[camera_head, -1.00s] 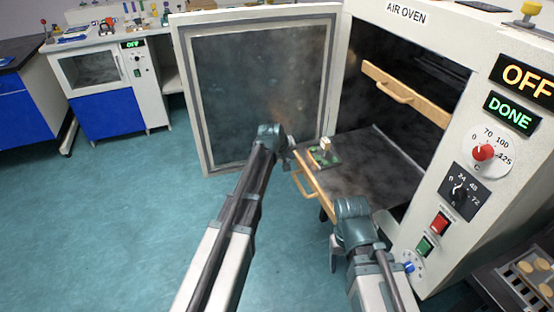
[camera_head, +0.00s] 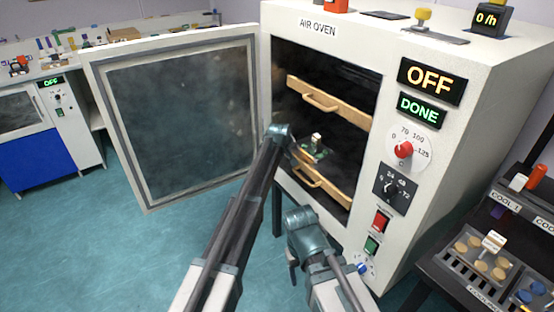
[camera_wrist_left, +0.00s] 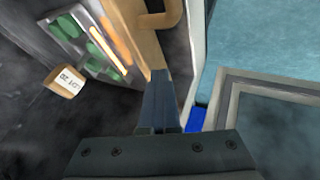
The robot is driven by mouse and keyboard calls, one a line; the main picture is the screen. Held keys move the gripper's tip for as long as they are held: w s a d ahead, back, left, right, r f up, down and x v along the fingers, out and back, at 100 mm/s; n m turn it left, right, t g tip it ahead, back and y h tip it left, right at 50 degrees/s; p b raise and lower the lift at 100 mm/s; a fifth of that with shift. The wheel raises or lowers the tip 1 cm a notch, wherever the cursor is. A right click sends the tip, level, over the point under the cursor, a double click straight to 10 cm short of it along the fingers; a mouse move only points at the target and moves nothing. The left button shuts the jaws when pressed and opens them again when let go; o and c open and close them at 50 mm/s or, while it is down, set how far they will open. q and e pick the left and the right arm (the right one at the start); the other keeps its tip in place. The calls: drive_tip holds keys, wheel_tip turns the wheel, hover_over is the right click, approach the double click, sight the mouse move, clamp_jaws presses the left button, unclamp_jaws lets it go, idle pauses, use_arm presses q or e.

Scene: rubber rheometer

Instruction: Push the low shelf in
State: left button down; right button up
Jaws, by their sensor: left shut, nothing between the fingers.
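The low shelf (camera_head: 330,188) is inside the air oven, its wooden front and handle at about the door opening. Its wooden front edge also shows in the left wrist view (camera_wrist_left: 143,45).
The oven door (camera_head: 180,110) stands wide open to the left. The upper shelf (camera_head: 345,107) is inside above the low one. The oven panel (camera_head: 405,170) reads OFF and DONE. A dark rack with cooling trays (camera_head: 480,262) stands at the right. Floor at the left is clear.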

sight(297, 153)
use_arm(q)
drive_tip(key=shift+w+d, duration=0.85)
drive_tip(key=shift+d, duration=0.3)
drive_tip(key=shift+w+d, duration=0.15)
drive_tip(key=shift+d, duration=0.1)
drive_tip(key=shift+d+r, duration=0.1)
drive_tip(key=s+a+r+p, duration=0.5)
drive_tip(key=s+r+p, duration=0.2)
drive_tip(key=s+p, duration=0.1)
drive_tip(key=shift+s+a+r, duration=0.25)
drive_tip(key=shift+r, duration=0.15)
